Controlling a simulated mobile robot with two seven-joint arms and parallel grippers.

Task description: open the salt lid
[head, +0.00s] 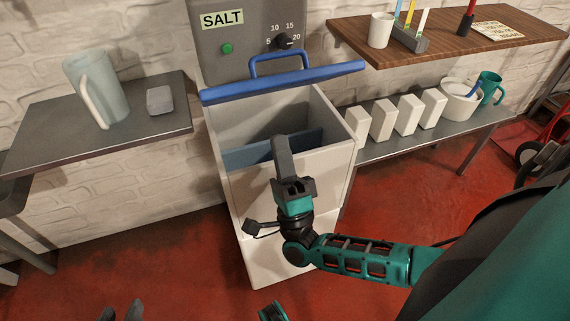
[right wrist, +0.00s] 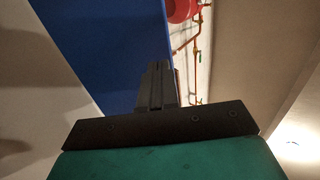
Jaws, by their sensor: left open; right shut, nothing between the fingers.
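The salt machine has a grey panel with a SALT label (head: 222,20) and a pale bin (head: 325,153) below it. Its blue lid (head: 230,93) with a loop handle (head: 280,56) is raised, and the bin's inside shows, with a blue-grey panel (head: 247,155) in it. My right gripper (head: 283,142) is shut and empty, in front of the bin opening and below the lid in the head view. In the right wrist view a blue surface (right wrist: 110,45), apparently the lid, fills the upper left beside the fingers (right wrist: 157,70). My left gripper (head: 121,311) is open and empty at the bottom left.
At right, a wooden shelf (head: 450,40) stands above a metal bench (head: 395,154) with white boxes, a white pot (head: 459,101) and a green mug (head: 490,86). Red floor lies between.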

